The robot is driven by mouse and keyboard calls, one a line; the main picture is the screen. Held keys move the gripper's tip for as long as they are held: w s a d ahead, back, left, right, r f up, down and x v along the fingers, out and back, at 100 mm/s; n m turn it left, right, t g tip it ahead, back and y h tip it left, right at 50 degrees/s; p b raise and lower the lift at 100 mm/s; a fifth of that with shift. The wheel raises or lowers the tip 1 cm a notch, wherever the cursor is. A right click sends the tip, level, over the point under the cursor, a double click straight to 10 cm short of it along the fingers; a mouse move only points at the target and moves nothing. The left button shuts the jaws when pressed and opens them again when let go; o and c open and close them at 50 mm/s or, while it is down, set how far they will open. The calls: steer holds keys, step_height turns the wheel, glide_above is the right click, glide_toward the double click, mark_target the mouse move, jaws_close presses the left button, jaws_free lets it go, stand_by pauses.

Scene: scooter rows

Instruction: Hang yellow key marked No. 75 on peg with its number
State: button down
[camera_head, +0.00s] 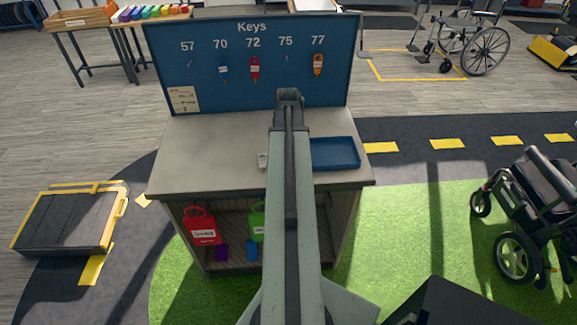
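The blue key board (205,85) stands at the back of the counter, with the numbers 57, 70, 72, 75 and 77. The peg under 75 (287,58) is bare. My arm reaches forward over the counter, and my gripper (289,95) is in front of the board, below the 75 peg. Its fingers are seen from behind, so whether it is open or shut does not show. No yellow key is visible; my arm hides part of the counter and board.
A blue key (223,71) hangs under 70, a red key (255,68) under 72, an orange key (318,65) under 77. The 57 peg (190,63) is bare. A blue tray (335,167) and small pale object (262,161) are on the counter (200,150).

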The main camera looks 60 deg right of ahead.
steer(key=shift+f, duration=0.7)
steer(key=c, duration=1)
jaws_free()
steer(key=shift+c, duration=0.2)
steer(key=r+p, duration=0.8)
steer(key=shift+w+a+r, duration=0.1)
steer(key=shift+w+a, duration=0.05)
steer(key=shift+a, duration=0.05)
